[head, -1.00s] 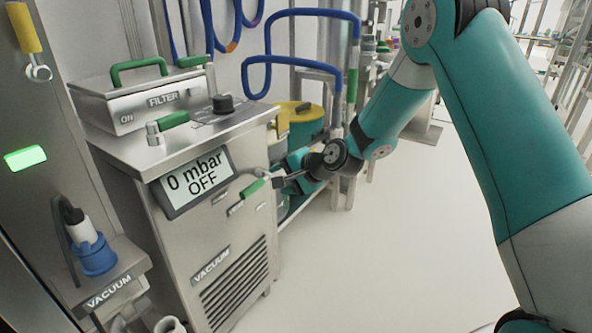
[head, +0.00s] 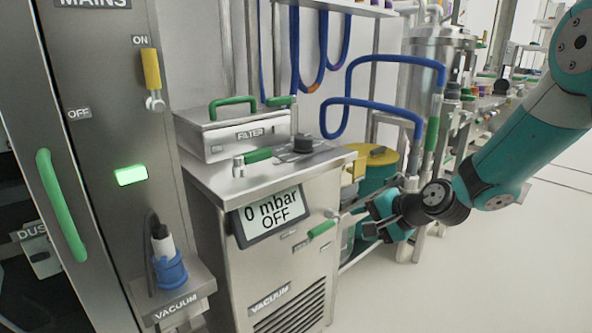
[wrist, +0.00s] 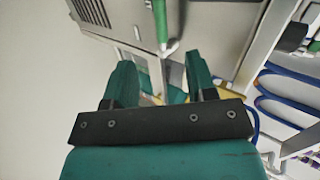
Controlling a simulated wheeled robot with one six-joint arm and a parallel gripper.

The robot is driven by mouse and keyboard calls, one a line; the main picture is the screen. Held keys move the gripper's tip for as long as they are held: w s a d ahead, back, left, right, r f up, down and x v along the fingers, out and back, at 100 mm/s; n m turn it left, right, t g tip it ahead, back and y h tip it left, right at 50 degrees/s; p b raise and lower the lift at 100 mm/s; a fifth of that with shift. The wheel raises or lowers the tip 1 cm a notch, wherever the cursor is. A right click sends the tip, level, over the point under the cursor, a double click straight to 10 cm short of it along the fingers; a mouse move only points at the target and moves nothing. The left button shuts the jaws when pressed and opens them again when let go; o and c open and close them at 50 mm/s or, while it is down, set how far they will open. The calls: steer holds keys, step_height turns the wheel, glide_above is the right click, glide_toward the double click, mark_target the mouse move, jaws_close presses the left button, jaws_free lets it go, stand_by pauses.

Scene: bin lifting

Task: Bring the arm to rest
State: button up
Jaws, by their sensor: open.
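My teal and black gripper (head: 352,214) is in the head view, just right of the vacuum unit (head: 270,240), level with the green lever (head: 321,229) on its front. In the wrist view, my gripper's two teal fingers (wrist: 160,68) stand apart with nothing held between them. A green handle (wrist: 161,22) shows beyond the fingertips, apart from them. My arm reaches in from the right. The unit's display (head: 270,214) reads 0 mbar OFF.
A steel cabinet (head: 95,140) with a lit green lamp (head: 131,175) stands at the left. A filter box (head: 235,135) sits on the unit. Blue hoses (head: 390,62) and a yellow-lidded teal drum (head: 376,172) are behind my gripper. Open floor lies at the lower right.

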steer(key=s+a+r+n+g, duration=0.3)
steer(key=s+a+r+n, duration=0.2)
steer(key=s, duration=0.3)
steer(key=s+r+n+g+h, duration=0.1)
steer(key=s+r+n+g, duration=0.15)
steer(key=s+n, duration=0.65)
steer(key=s+r+n+g+h, duration=0.2)
steer(key=s+g, duration=0.1)
steer(key=s, duration=1.1)
step_height(320, 180, up, 23)
steer(key=p, duration=2.2)
steer(key=shift+s+a+p, duration=0.25)
steer(key=shift+s+p, duration=0.05)
steer(key=shift+p, duration=0.05)
